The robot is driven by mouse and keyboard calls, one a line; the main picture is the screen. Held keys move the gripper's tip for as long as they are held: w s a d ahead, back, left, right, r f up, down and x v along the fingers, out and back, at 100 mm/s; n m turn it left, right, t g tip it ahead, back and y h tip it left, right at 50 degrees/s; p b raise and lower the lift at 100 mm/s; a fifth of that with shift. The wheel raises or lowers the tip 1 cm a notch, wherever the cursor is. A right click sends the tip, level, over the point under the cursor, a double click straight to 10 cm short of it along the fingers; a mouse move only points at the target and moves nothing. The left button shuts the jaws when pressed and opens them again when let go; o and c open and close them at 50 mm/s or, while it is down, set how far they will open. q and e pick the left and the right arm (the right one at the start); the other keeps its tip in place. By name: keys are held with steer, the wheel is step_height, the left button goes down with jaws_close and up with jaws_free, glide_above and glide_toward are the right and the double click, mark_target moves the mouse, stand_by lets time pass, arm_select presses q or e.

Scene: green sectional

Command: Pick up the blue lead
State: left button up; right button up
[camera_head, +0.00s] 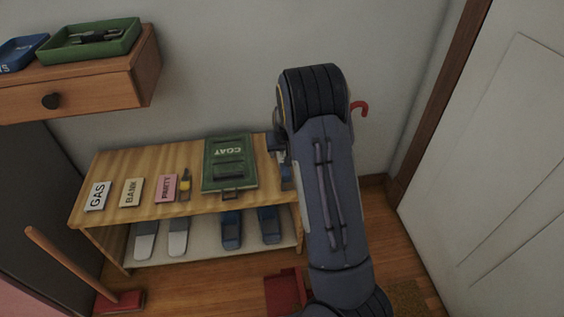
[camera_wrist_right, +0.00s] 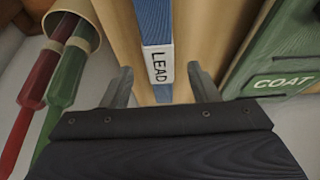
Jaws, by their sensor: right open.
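The blue lead (camera_wrist_right: 154,22) with a white label reading LEAD lies on the wooden bench top, seen in the right wrist view. My right gripper (camera_wrist_right: 160,76) is open, with one finger on each side of the label end. Whether the fingers touch it cannot be told. In the head view my right arm reaches over the right end of the bench and hides most of the lead and gripper. My left gripper is not in view.
A green COAT case (camera_head: 230,165) lies beside the lead on the bench (camera_head: 112,165). GAS, BANK and PARTY cards lie further left. Red and green umbrellas (camera_wrist_right: 66,75) stand in a holder at the other side. Shoes sit below; a white door (camera_head: 500,170) is at right.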

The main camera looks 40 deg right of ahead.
mark_target(283, 155)
steer(key=x, duration=0.3)
steer(key=shift+b, duration=0.4)
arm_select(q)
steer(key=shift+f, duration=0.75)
arm_select(e)
steer(key=shift+c, duration=0.2)
steer(key=c, duration=0.9)
steer(key=shift+o, duration=0.2)
steer(key=shift+r, duration=0.1)
